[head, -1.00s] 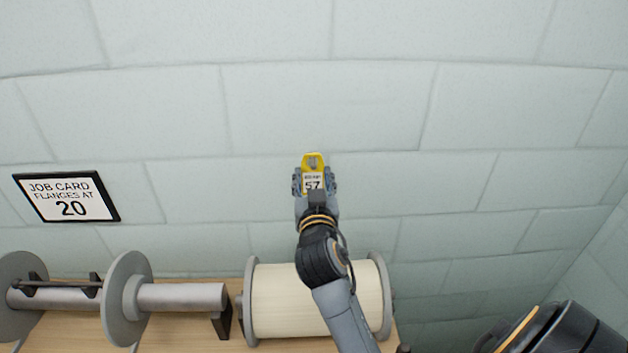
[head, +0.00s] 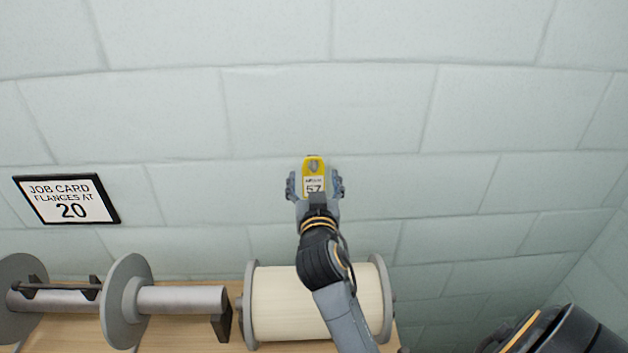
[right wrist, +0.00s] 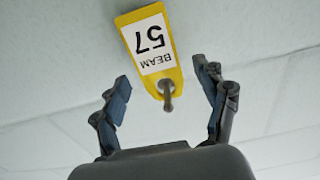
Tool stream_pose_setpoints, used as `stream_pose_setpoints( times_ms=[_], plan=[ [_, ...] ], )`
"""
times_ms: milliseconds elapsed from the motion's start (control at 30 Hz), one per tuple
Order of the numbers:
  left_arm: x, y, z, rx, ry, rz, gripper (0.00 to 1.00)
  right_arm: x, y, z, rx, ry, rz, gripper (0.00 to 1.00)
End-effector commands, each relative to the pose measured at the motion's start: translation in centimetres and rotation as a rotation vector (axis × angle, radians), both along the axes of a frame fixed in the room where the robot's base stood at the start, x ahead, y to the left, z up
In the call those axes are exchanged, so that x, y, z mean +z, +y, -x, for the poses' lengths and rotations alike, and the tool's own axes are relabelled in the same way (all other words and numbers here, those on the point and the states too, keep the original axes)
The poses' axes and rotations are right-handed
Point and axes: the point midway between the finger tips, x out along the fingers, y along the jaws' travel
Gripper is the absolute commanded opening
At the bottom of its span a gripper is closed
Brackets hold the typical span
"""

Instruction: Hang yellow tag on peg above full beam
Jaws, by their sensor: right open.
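The yellow tag (head: 314,166) with a white label reading 57 hangs at the wall above the full beam (head: 285,301) in the head view. In the right wrist view the tag (right wrist: 150,48) reads BEAM 57, and the peg (right wrist: 167,95) shows at its hole end, seemingly through the hole. My right gripper (head: 315,184) is open, its fingers spread on either side of the tag and apart from it. The open fingers also show in the right wrist view (right wrist: 164,92). My left gripper is not in view.
An empty beam with grey flanges (head: 126,300) lies on the wooden surface at the lower left. A framed job card (head: 67,199) reading 20 is on the wall above it. The wall around the tag is clear.

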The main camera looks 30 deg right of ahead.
Motion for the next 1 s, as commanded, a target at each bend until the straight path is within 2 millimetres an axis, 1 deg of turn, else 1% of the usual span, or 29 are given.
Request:
stream_pose_setpoints(
  times_ms=[67, 167, 433, 500, 600, 733, 1000],
  plan=[
    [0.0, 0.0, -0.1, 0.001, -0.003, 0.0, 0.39, 0.3, 0.0, 0.0, 0.0, -0.002, 0.0, 0.73],
    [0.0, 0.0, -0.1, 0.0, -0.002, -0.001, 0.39, 1.4, 0.0, 0.0, -0.001, -0.005, -0.001, 0.73],
    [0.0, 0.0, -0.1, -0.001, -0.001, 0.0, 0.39, 6.6, 0.0, -0.1, 0.0, -0.008, -0.001, 0.73],
    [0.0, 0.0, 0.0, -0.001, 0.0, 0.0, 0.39, 7.8, 0.0, 0.0, 0.001, -0.007, -0.002, 0.73],
    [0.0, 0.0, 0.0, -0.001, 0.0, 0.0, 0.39, 9.0, -0.1, -0.1, -0.001, -0.004, -0.001, 0.73],
    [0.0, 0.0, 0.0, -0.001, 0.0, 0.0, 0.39, 9.8, 0.0, -0.1, 0.0, -0.001, -0.002, 0.73],
    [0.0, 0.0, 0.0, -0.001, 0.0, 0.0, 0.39, 10.0, 0.0, 0.0, 0.0, 0.0, -0.001, 0.73]
  ],
)
